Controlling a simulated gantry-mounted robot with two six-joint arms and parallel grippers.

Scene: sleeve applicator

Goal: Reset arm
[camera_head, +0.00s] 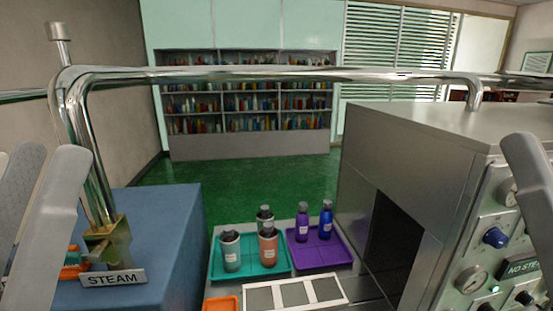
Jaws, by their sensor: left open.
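My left gripper (47,155) is at the left edge, its two pale grey fingers apart, with nothing seen between them. It is in front of the blue block and beside the bent chrome pipe (270,75). A single grey finger of my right gripper (522,145) shows at the right edge, in front of the steel machine (420,125); the rest is out of frame. The pipe rises from a brass fitting (107,243) by the STEAM sign (113,279) and runs level across to the machine's top.
The blue block (170,215) stands at left. A teal tray (283,267) and a purple tray (335,258) hold several bottles. A white three-panel frame (296,292) and an orange piece (221,304) lie in front. The machine has a dark opening (395,250) and knobs.

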